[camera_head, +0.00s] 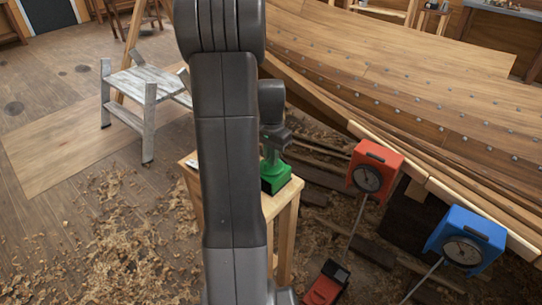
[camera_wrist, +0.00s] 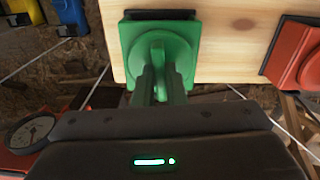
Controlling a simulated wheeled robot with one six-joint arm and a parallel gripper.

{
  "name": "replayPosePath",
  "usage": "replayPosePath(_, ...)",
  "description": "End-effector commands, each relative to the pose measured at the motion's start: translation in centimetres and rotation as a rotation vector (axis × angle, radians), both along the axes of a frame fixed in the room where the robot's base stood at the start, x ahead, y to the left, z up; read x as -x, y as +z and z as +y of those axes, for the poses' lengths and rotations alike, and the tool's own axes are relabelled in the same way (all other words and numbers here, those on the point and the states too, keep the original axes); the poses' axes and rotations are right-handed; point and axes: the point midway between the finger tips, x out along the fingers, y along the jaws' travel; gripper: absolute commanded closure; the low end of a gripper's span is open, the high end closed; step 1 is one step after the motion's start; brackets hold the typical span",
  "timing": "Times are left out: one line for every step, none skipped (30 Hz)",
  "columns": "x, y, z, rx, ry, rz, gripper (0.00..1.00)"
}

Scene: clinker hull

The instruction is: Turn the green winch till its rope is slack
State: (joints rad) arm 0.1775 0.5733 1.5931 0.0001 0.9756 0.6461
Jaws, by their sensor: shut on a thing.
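The green winch (camera_head: 275,178) sits on top of a wooden stand, just right of my arm in the head view. In the wrist view the winch (camera_wrist: 182,35) shows as a square green body with a round hub, fixed on the pale wooden top. My gripper (camera_wrist: 153,88) is shut on the winch's green handle, whose grip is partly hidden between the fingers. In the head view my gripper (camera_head: 272,143) comes down onto the winch from above. Thin pale lines cross the wrist view; I cannot tell which is the green winch's rope or whether it is slack.
The wooden stand (camera_head: 290,215) also carries a red winch (camera_wrist: 300,52) on its right in the wrist view. A red dial gauge (camera_head: 376,160) and a blue one (camera_head: 467,238) hang by the plank hull (camera_head: 410,90). A red block (camera_head: 322,290) stands below. A grey sawhorse (camera_head: 143,85) is at left.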

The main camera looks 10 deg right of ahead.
Motion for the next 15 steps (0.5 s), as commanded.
replayPosePath(-0.04, 0.10, 0.00, 0.000, 0.041, -0.001, 1.00)
replayPosePath(-0.04, 0.10, 0.00, 0.000, 0.069, -0.001, 1.00)
replayPosePath(-0.05, 0.10, -0.01, 0.000, 0.107, -0.001, 1.00)
replayPosePath(-0.05, 0.11, -0.01, 0.000, 0.135, -0.001, 1.00)
replayPosePath(-0.05, 0.11, -0.01, 0.000, 0.164, -0.001, 1.00)
replayPosePath(-0.05, 0.11, -0.01, 0.001, 0.202, -0.002, 1.00)
replayPosePath(-0.05, 0.11, -0.01, 0.001, 0.230, -0.002, 1.00)
replayPosePath(-0.05, 0.11, -0.01, 0.001, 0.257, -0.002, 1.00)
replayPosePath(-0.06, 0.12, -0.01, 0.001, 0.294, -0.002, 1.00)
replayPosePath(-0.06, 0.12, -0.01, 0.001, 0.321, -0.002, 1.00)
replayPosePath(-0.06, 0.12, -0.01, 0.001, 0.346, -0.002, 1.00)
replayPosePath(-0.06, 0.12, -0.01, 0.001, 0.381, -0.002, 1.00)
replayPosePath(-0.06, 0.12, -0.01, 0.001, 0.405, -0.002, 1.00)
replayPosePath(-0.07, 0.12, -0.02, 0.001, 0.429, -0.002, 1.00)
replayPosePath(-0.07, 0.12, -0.02, 0.001, 0.459, -0.002, 1.00)
